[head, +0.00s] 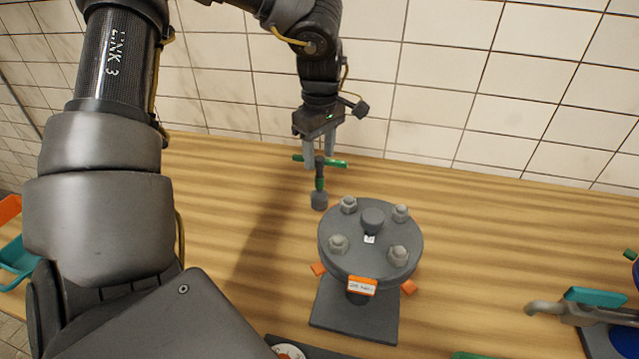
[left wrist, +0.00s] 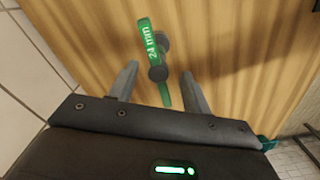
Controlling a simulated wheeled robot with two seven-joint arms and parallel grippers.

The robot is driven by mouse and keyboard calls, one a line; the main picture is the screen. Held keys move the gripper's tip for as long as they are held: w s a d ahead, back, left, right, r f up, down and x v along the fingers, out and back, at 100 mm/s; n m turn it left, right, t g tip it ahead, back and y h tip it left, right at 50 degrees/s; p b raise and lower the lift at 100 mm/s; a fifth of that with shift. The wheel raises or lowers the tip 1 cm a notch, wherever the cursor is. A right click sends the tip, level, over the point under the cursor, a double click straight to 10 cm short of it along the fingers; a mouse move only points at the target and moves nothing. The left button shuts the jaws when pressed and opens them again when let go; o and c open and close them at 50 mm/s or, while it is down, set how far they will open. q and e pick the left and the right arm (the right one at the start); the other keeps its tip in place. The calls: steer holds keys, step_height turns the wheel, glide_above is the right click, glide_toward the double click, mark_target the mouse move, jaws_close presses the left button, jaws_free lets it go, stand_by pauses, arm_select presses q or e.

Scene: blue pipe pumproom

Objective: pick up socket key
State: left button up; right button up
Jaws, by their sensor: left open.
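The socket key (head: 319,184) has a green T-handle bar, a dark shaft with a green band and a grey socket end. It appears to stand upright on the wooden bench, socket down. My left gripper (head: 319,152) comes down from above with its fingers open at the handle, one towards each side of the shaft. In the left wrist view the key's green bar (left wrist: 150,45), marked "24 mm", lies across the space between the open fingers (left wrist: 160,70). Whether a finger touches the key cannot be told. My right gripper is not in view.
A grey bolted flange (head: 370,235) on a stand with orange tags is just right and in front of the key. A tool with a teal handle (head: 596,297) is at far right. A tiled wall (head: 480,80) closes the bench's back.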

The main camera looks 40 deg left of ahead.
mark_target(319, 183)
arm_select(q)
steer(key=shift+f+p, duration=0.5)
steer(key=shift+f, duration=2.35)
steer(key=shift+w, duration=0.1)
jaws_close()
